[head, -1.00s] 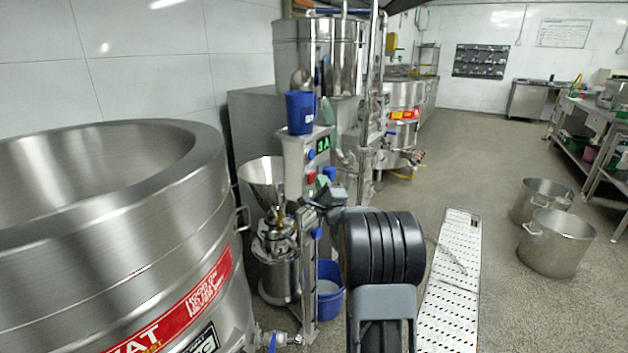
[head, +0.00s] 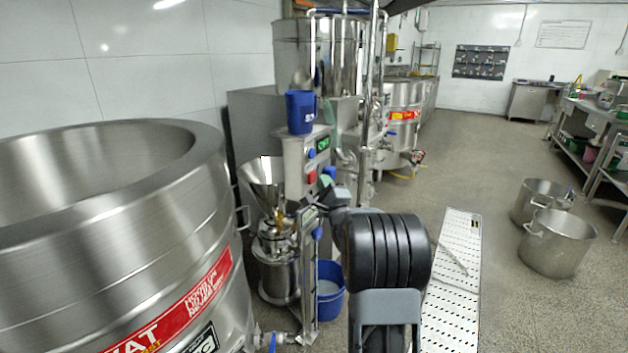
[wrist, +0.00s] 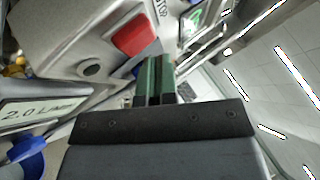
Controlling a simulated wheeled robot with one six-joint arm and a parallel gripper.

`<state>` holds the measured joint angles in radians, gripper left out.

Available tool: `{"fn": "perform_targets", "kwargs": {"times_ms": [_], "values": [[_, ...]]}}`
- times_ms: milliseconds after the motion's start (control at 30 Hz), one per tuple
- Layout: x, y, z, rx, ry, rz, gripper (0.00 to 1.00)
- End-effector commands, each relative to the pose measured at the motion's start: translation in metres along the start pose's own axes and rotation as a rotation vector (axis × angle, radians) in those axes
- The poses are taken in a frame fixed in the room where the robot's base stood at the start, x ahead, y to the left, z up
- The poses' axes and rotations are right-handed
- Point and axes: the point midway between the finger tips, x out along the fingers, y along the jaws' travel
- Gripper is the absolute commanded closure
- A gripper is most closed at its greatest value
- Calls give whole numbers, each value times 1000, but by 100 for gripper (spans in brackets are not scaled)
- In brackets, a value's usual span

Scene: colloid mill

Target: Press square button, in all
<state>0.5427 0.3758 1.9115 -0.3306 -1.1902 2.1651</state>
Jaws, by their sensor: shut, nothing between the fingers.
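The square red button (head: 312,177) is on the grey control panel of the colloid mill, below a round blue button (head: 311,153). The red button also shows large in the wrist view (wrist: 133,34), with part of the word STOP beside it. My gripper (wrist: 155,62) is shut and empty, its green fingers close together. Its tips are near the panel, just below and right of the red button in the wrist view. I cannot tell whether they touch the panel. In the head view, my arm partly hides the panel's lower part.
A large steel vat (head: 110,240) stands at the left. A blue jug (head: 300,112) sits on top of the panel, and a steel hopper (head: 262,178) is beside it. A blue bucket (head: 329,290) is on the floor below.

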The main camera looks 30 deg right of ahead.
Motion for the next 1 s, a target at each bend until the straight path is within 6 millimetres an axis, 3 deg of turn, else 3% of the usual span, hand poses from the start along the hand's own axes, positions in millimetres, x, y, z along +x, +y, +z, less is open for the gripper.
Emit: {"fn": "perform_targets", "kwargs": {"times_ms": [467, 1000], "values": [[-5, -4, -4, -1, 0, -1, 100], [-36, -26, -26, 0, 0, -1, 100]]}}
